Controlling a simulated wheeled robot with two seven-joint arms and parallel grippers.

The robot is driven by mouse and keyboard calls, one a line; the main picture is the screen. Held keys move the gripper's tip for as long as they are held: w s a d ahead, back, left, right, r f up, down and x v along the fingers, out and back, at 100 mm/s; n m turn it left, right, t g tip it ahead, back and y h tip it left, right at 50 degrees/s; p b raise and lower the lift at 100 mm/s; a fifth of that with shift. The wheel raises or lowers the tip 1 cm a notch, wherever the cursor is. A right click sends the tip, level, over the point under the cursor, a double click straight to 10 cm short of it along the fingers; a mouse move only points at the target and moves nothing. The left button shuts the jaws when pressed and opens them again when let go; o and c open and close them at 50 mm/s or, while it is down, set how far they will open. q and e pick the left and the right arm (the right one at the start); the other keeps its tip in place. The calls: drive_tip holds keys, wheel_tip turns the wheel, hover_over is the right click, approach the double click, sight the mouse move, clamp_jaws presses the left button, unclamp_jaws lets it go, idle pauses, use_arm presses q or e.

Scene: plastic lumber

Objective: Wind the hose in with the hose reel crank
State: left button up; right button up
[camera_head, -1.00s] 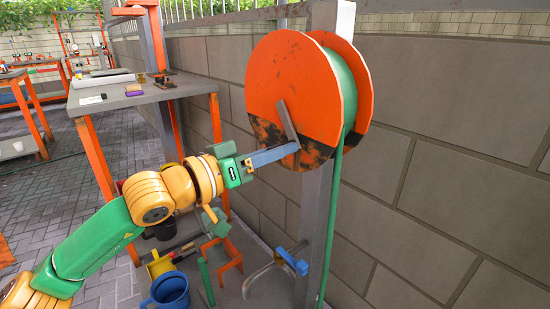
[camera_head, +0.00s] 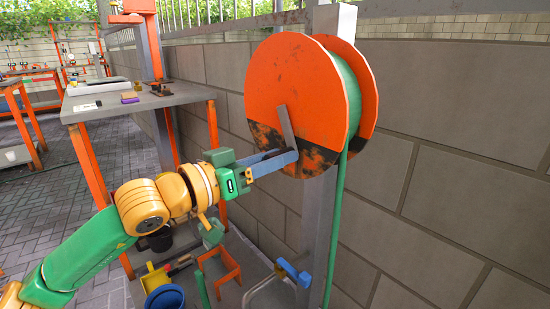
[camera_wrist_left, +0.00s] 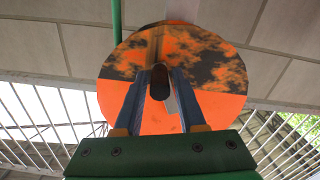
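The orange hose reel (camera_head: 290,80) with dark worn patches on its lower face is mounted on a grey post. The green hose (camera_head: 335,215) is wound between its two discs and hangs down along the post. The grey crank arm (camera_head: 286,124) slants down across the disc's face. My left gripper (camera_head: 291,158) is at the crank's lower end. My right gripper does not show.
A stone wall (camera_head: 460,150) stands close behind the reel. A grey workbench (camera_head: 130,101) with orange legs is at the left. Below lie a blue bucket (camera_head: 165,298), an orange frame (camera_head: 220,266) and a blue-handled tool (camera_head: 293,272).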

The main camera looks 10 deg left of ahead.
use_arm(q)
drive_tip(key=shift+o, duration=0.7)
drive_tip(key=shift+s+a, duration=0.3)
drive_tip(key=b+v, duration=0.1)
drive_tip(key=v, duration=0.5)
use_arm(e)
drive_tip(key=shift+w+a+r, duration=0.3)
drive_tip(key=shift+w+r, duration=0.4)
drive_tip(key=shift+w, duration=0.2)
use_arm(q)
drive_tip(key=shift+s, duration=0.15)
